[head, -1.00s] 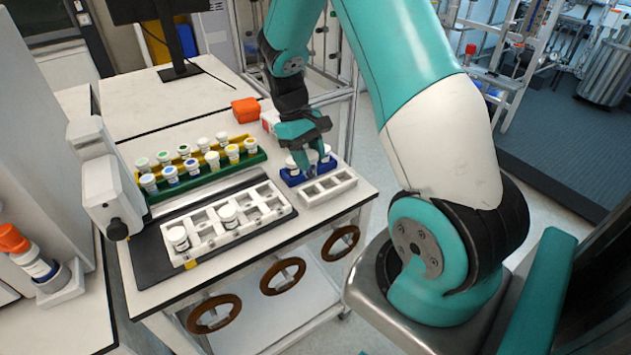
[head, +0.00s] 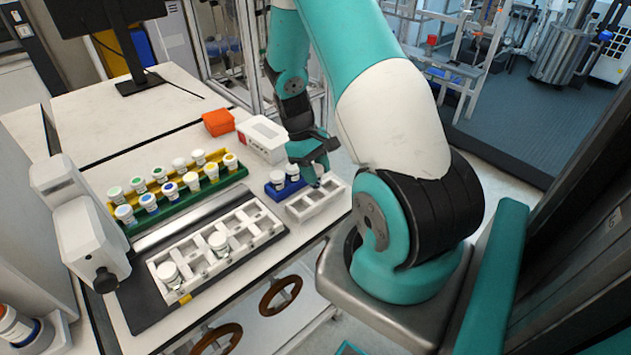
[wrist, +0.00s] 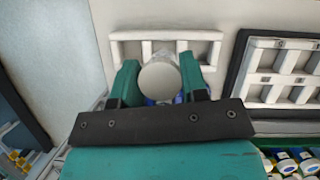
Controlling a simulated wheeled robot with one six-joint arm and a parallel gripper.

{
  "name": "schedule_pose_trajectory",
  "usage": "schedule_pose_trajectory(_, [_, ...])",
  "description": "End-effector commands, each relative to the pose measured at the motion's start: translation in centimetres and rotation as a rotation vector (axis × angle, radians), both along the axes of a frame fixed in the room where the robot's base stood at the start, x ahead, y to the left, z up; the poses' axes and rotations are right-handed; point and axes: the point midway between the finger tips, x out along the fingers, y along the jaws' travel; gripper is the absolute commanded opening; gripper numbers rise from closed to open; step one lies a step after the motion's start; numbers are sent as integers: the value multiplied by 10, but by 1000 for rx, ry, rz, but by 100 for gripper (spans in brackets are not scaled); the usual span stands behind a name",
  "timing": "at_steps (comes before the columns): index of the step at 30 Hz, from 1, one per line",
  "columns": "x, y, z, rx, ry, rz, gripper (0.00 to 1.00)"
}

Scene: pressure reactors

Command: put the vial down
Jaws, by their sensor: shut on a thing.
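My gripper (wrist: 159,84) is shut on a vial; its round white cap (wrist: 160,82) shows between the two teal fingers in the wrist view. In the head view my gripper (head: 315,176) is at the blue rack's right end, beside the small white rack's back edge. The held vial's lower part is hidden there. The small white rack (head: 300,213) has open square slots and looks empty; it also shows just beyond the cap in the wrist view (wrist: 215,36). The blue rack (head: 284,190) holds white-capped vials; a bit of blue shows below the held cap.
A larger white tray (head: 160,260) with a few vials lies on a dark plate (head: 140,308). Green and yellow racks (head: 213,186) of capped vials stand behind it. A white box (head: 262,140) and an orange box (head: 218,122) stand near the gripper.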

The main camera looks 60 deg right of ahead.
Motion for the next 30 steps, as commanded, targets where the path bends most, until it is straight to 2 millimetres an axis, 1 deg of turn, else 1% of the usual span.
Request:
schedule_pose_trajectory(1, [0,0,-6,1,2,0,18])
schedule_pose_trajectory(5, [0,0,-16,0,0,0,18])
schedule_pose_trajectory(9, [0,0,-36,2,2,0,18])
schedule_pose_trajectory(12, [0,0,-47,1,0,1,18])
schedule_pose_trajectory(15, [0,0,-51,0,-1,0,18])
schedule_pose_trajectory(21, [1,0,-52,0,-2,0,18])
schedule_pose_trajectory(24, [1,0,-55,0,-1,0,18])
schedule_pose_trajectory(25, [1,0,-55,0,-2,0,42])
schedule_pose_trajectory(26, [1,0,-54,0,-2,0,49])
schedule_pose_trajectory(27, [1,0,-54,0,-2,0,59])
schedule_pose_trajectory(28, [1,0,-54,0,-2,0,65])
schedule_pose_trajectory(30, [1,0,-54,0,-2,0,66])
